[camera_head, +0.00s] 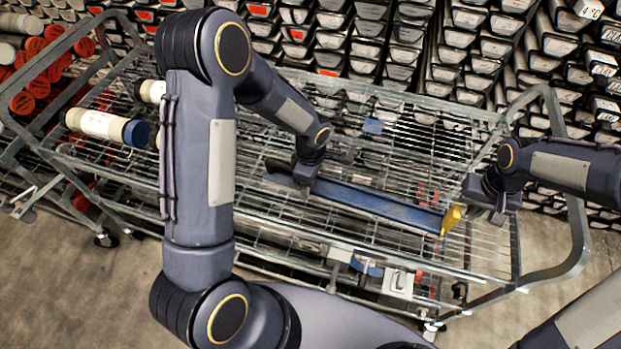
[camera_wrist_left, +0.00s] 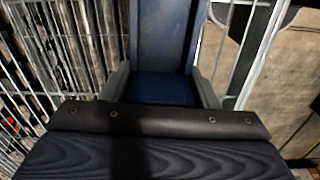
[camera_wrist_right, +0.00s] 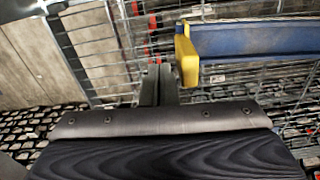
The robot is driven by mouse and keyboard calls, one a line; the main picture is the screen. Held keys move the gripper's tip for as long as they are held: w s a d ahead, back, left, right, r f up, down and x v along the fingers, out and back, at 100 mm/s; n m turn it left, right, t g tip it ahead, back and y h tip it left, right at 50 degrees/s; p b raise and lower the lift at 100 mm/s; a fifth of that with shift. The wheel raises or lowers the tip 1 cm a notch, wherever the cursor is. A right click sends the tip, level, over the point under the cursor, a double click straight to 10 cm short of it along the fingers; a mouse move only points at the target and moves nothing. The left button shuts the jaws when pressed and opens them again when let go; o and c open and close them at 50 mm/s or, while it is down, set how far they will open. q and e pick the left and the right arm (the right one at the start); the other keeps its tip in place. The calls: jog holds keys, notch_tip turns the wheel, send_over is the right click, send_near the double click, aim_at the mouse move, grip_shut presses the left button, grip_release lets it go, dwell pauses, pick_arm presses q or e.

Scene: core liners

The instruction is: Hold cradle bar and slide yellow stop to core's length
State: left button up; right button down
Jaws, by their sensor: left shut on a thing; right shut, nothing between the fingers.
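The blue cradle bar (camera_head: 375,203) lies on the wire cart and slants down to the right in the head view. It also shows in the left wrist view (camera_wrist_left: 163,40) and the right wrist view (camera_wrist_right: 255,40). My left gripper (camera_head: 303,178) is shut on the bar's left end. The yellow stop (camera_head: 451,219) sits at the bar's right end; it also shows in the right wrist view (camera_wrist_right: 187,58). My right gripper (camera_head: 497,208) is shut and empty, just right of the stop. In its wrist view the fingers (camera_wrist_right: 158,80) are beside the stop; whether they touch it is unclear.
The wire cart (camera_head: 290,228) has raised end frames. Pale cylinders, one a core with a blue end (camera_head: 105,127), lie on its left part. Racks of stacked trays (camera_head: 480,50) stand behind. Red-capped tubes (camera_head: 32,72) are at the left. Bare floor (camera_head: 80,290) lies in front.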

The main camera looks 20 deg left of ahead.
jog(key=shift+a+f, duration=0.3)
jog(key=shift+a, duration=1.85)
jog(key=shift+a+f, duration=0.35)
jog(key=shift+a, duration=1.85)
jog(key=shift+a+f, duration=0.3)
jog(key=shift+a, duration=2.25)
jog(key=shift+d, duration=0.65)
notch_tip(320, 180, up, 7)
